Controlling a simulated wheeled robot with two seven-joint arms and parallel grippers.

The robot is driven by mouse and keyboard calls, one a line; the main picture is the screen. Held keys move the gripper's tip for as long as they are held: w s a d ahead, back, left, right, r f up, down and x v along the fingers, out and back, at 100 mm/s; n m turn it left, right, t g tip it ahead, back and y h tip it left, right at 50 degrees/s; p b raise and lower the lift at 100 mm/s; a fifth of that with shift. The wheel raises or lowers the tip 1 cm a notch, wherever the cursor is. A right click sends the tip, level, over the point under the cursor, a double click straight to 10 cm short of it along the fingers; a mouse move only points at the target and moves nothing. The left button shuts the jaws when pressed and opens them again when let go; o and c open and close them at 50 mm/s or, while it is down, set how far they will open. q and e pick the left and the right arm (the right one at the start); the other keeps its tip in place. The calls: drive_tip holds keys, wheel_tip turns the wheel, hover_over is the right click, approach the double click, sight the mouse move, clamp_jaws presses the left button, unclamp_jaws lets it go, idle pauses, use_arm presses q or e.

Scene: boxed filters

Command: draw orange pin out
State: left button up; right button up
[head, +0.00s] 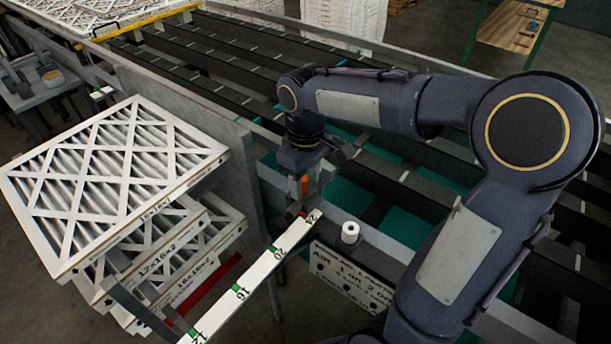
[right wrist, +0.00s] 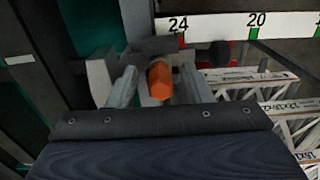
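The orange pin (head: 305,184) stands at the far end of a white numbered bar (head: 259,273), next to the metal side wall. In the right wrist view the orange pin (right wrist: 159,80) sits between the two fingers of my right gripper (right wrist: 159,84). Narrow gaps show between the pin and the fingers, so the gripper appears open around it. In the head view my right gripper (head: 306,182) points down over the pin, and its fingers are partly hidden. The pin's lower part is hidden. My left gripper is not in view.
A stack of white-framed filters (head: 118,180) stands left of the bar. A dark slatted conveyor (head: 215,75) runs behind the side wall (head: 190,118).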

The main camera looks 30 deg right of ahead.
sight(305, 178)
clamp_jaws()
drive_tip(key=shift+r, duration=0.1)
drive_tip(key=shift+r, duration=0.1)
drive_tip(key=shift+r+p, duration=2.3)
drive_tip(key=shift+r, duration=0.05)
drive_tip(key=shift+r, duration=0.2)
wheel_tip(305, 178, up, 9)
drive_tip(key=p, duration=0.8)
